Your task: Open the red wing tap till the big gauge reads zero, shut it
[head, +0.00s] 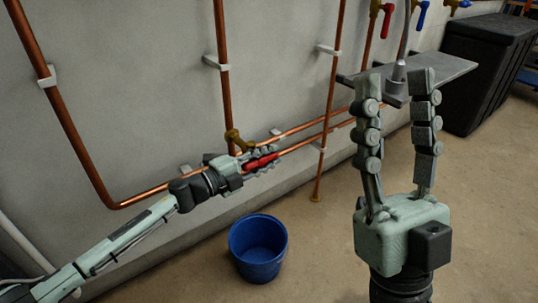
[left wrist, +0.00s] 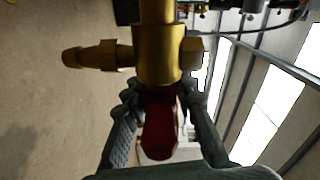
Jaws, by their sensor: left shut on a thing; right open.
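The red wing tap has a brass body (head: 236,141) on a vertical copper pipe, and its red handle (head: 262,161) points to the right in the head view. My left gripper (head: 264,158) is shut on that handle. In the left wrist view the dark red handle (left wrist: 160,130) lies between the two fingers, below the brass body (left wrist: 157,55). A brass spout sticks out to the left there. My right gripper (head: 396,80) is open and empty, raised at the right. I see no big gauge in either view.
A blue bucket (head: 258,248) stands on the floor below and right of the tap. A grey metal plate (head: 445,70) lies behind my right fingertips. A red-handled valve (head: 388,20) and a blue-handled valve (head: 421,16) hang above it. A black bin (head: 485,65) stands far right.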

